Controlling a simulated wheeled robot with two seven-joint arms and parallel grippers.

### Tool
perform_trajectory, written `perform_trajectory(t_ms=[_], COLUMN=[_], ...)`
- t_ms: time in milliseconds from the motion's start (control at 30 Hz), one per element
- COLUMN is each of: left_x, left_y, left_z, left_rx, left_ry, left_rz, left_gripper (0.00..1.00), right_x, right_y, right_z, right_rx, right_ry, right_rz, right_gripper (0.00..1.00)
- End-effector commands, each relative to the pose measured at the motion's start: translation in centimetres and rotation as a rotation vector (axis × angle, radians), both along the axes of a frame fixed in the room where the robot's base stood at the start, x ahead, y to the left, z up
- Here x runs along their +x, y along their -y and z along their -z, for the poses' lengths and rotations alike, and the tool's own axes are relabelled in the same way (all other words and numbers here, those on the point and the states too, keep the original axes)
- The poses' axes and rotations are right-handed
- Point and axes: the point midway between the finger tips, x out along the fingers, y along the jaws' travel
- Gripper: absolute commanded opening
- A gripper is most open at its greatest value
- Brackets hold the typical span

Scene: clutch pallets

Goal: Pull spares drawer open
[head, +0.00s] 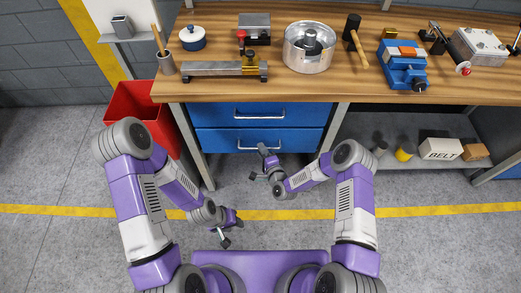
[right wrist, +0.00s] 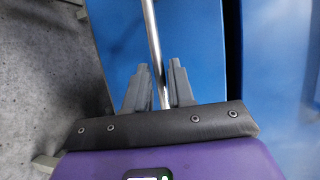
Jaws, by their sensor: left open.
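Two blue drawers sit under the workbench, an upper drawer (head: 220,117) and a lower drawer (head: 218,141), each with a silver bar handle. Both look closed; no label shows which is the spares drawer. My right gripper (head: 261,162) is in front of the lower drawer, close to its handle (head: 258,147). In the right wrist view the bar handle (right wrist: 152,35) runs between the two fingers of my right gripper (right wrist: 158,65), with small gaps on both sides, so it looks open around the bar. My left gripper (head: 232,232) is open and empty, low over the floor.
A red bin (head: 130,100) stands left of the drawers. The workbench (head: 300,88) above holds a pot, a vise and tools. A lower shelf (head: 400,160) at right carries a BELT box (head: 440,149). The floor before the drawers is clear apart from my arms.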

Motion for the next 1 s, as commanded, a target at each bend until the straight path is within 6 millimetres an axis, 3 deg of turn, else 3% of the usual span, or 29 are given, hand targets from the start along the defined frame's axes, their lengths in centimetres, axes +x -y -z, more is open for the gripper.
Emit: perform_trajectory(t_ms=[200, 467, 633, 1000], left_x=[0.0, 0.0, 0.0, 0.0], left_y=[0.0, 0.0, 0.0, 0.0], left_z=[0.7, 0.6, 0.6, 0.5], left_rx=[0.000, 0.000, 0.000, 0.000], left_ry=[0.000, 0.000, 0.000, 0.000], left_rz=[0.000, 0.000, 0.000, 0.000], left_gripper=[0.43, 0.43, 0.43, 0.43], right_x=[1.6, 1.7, 1.7, 1.4], right_y=[-0.7, -0.7, -0.7, -0.4], right_z=[0.4, 0.3, 0.3, 0.3], right_rx=[0.000, -0.001, -0.001, -0.001], right_ry=[0.000, -0.002, -0.002, -0.002], right_rz=[0.000, 0.000, 0.000, 0.005], right_gripper=[0.23, 0.23, 0.00, 0.00])
